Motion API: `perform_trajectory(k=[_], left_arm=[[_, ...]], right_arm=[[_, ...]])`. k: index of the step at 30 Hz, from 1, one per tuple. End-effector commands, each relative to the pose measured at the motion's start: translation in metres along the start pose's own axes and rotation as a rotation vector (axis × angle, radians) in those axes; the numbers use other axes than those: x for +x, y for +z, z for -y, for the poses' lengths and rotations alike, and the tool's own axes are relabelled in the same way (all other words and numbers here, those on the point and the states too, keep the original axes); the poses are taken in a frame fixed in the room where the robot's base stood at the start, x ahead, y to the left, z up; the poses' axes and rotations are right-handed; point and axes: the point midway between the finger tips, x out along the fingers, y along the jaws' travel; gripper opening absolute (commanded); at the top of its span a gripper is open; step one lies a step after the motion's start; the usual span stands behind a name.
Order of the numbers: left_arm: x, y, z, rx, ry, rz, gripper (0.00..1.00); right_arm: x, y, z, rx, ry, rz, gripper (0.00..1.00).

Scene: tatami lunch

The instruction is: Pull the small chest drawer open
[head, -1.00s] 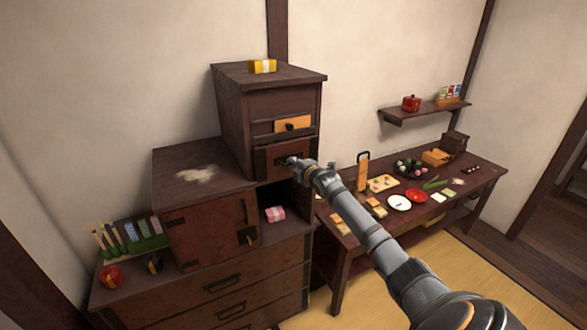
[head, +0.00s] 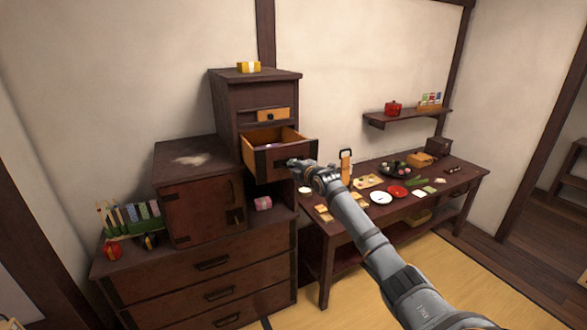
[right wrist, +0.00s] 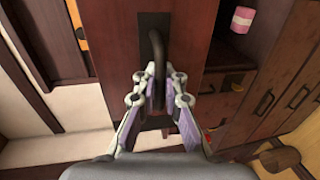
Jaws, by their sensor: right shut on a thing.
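The small chest drawer (head: 267,163) is a dark-fronted drawer with lighter wooden sides, in the upper part of the stepped chest (head: 224,110). It stands pulled out from the chest, with its inside showing and something small and pale in it. My right gripper (head: 294,164) is at the drawer front in the head view. In the right wrist view its fingers (right wrist: 157,88) are shut on the dark handle (right wrist: 158,50) of the drawer. My left gripper is not in view.
A pink wrapped bundle (head: 263,203) lies in the niche below. A low table (head: 325,233) with dishes and food stands to the right, close under my right arm.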

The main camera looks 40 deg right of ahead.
Motion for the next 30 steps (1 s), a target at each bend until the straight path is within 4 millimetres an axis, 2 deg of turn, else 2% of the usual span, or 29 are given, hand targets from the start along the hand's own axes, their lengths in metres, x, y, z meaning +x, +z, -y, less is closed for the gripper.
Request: perform_trajectory(k=[12,13,15,24,26,30], left_arm=[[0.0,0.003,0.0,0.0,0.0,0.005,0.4],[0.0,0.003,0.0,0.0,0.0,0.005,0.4],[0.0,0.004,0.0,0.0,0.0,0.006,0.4],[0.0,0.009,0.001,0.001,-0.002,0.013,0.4],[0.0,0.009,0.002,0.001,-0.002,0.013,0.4],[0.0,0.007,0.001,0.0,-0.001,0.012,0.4]], right_arm=[[0.0,0.0,-0.002,0.0,0.004,-0.001,0.0],[0.0,0.0,-0.002,0.0,0.004,-0.001,0.08],[0.0,0.0,-0.002,0.0,0.004,-0.001,0.18],[-0.001,0.0,-0.001,-0.001,0.003,0.0,0.18],[-0.004,0.001,-0.001,-0.002,0.003,0.001,0.18],[-0.024,0.001,-0.001,-0.009,0.002,0.0,0.18]])
